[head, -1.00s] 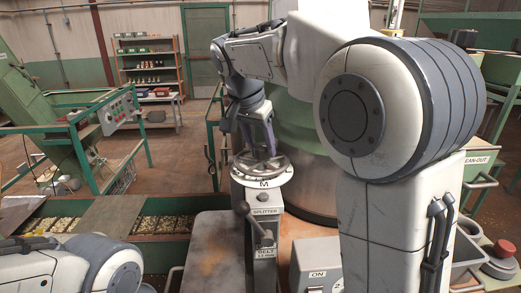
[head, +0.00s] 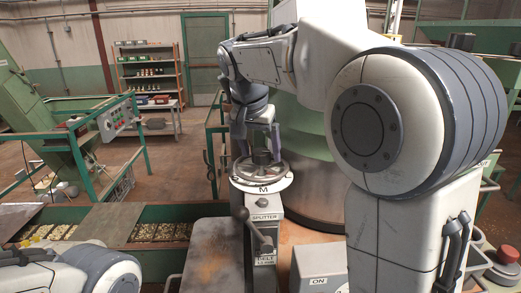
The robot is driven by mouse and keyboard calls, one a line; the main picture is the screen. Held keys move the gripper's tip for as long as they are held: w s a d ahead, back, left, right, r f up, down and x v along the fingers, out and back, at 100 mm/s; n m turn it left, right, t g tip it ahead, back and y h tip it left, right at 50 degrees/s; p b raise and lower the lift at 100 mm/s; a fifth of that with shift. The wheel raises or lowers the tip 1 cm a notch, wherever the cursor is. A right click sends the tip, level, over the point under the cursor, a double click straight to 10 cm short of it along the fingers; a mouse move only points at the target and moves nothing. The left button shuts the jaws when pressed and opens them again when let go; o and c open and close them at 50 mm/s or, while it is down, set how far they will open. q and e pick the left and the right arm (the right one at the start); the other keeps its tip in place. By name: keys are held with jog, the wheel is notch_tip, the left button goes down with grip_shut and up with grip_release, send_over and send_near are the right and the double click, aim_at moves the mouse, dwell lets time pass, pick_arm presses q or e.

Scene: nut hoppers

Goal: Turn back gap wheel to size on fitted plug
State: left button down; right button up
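The gap wheel (head: 284,176) is a grey spoked handwheel with a dark hub (head: 262,157). It lies flat over a white dial (head: 240,184) with an "M" at its front, on top of the splitter post (head: 265,207). My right gripper (head: 261,147) points down over the wheel, its two purple-grey fingers spread apart, one on each side of the hub. I cannot tell whether the fingertips touch the wheel. No size reading is legible on the dial. The fitted plug cannot be made out. My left gripper is out of view; only part of that arm shows at the lower left.
A large green drum (head: 304,150) is close behind the wheel. Nut-filled trays (head: 152,232) lie to the left.

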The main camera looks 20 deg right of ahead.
jog(key=b+v, duration=0.1)
jog(key=v, duration=0.9)
jog(key=shift+r, duration=0.2)
dwell(0.3)
